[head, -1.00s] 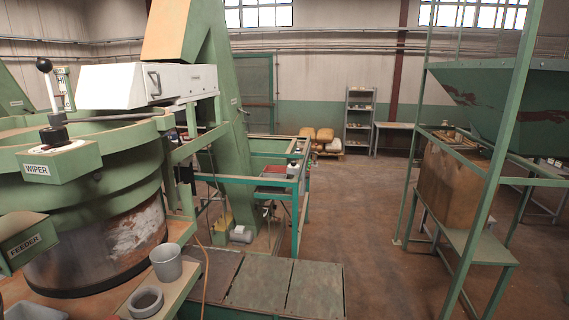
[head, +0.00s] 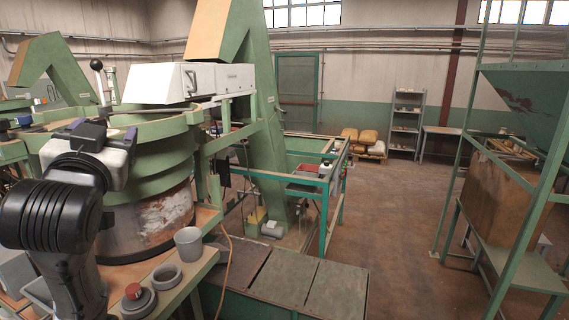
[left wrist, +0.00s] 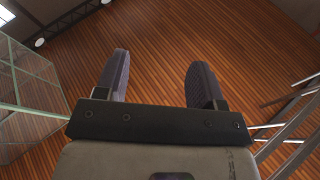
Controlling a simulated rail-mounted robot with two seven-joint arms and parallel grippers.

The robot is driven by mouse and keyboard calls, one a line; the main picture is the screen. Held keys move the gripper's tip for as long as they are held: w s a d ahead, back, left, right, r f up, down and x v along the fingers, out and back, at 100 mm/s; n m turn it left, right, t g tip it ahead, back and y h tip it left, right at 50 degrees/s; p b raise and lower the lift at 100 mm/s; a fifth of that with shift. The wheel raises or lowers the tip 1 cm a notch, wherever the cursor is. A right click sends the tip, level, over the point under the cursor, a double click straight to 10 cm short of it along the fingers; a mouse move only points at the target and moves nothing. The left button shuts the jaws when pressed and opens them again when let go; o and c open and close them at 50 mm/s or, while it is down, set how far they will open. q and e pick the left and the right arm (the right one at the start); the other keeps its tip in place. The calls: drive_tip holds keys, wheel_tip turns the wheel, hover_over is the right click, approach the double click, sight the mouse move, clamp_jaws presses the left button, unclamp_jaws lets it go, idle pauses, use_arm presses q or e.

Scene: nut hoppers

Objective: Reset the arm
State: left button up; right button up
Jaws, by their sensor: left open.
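My left gripper (head: 103,131) is at the left of the head view, in front of the green feeder bowl (head: 160,135), at the end of my dark arm. In the left wrist view its two dark fingers (left wrist: 158,72) stand apart with nothing between them. I cannot tell how far the gripper is from the bowl, which it partly hides. My right gripper is not in view.
A grey cup (head: 188,244), a grey ring (head: 166,277) and a red-topped button (head: 134,292) are on the bench right of my arm. A white box unit (head: 160,83) overhangs the bowl.

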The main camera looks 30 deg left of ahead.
use_arm(q)
drive_tip(key=w+d+f+m+h+p, duration=0.1)
drive_tip(key=w+d+f+m+h, duration=0.3)
drive_tip(key=f, duration=0.4)
drive_tip(key=w+d+f+m+h+p, duration=0.2)
drive_tip(key=w+d+f+h, duration=0.15)
drive_tip(key=d+f, duration=0.4)
drive_tip(key=s+d+f+m+g+h+p, duration=0.1)
drive_tip(key=d+f+h, duration=0.15)
drive_tip(key=f, duration=0.45)
drive_tip(key=s+d+f+g+h+p, duration=0.1)
drive_tip(key=d+f+g+h, duration=0.15)
drive_tip(key=f, duration=0.55)
drive_tip(key=s+d+f+g+h+p, duration=0.1)
drive_tip(key=s+d+f+g+p, duration=0.15)
drive_tip(key=s+f, duration=0.4)
drive_tip(key=s+d+f+g+p, duration=0.1)
drive_tip(key=s+d+f+g, duration=0.2)
drive_tip(key=f, duration=0.6)
drive_tip(key=s+d+f+g+p, duration=0.1)
drive_tip(key=s+f, duration=0.3)
drive_tip(key=s, duration=0.4)
drive_tip(key=s+f+g+p, duration=0.1)
drive_tip(key=s+f, duration=0.3)
drive_tip(key=s, duration=0.4)
drive_tip(key=shift+d+f+g+h, duration=0.2)
drive_tip(key=shift+d+g+h, duration=0.2)
drive_tip(key=shift+g, duration=0.4)
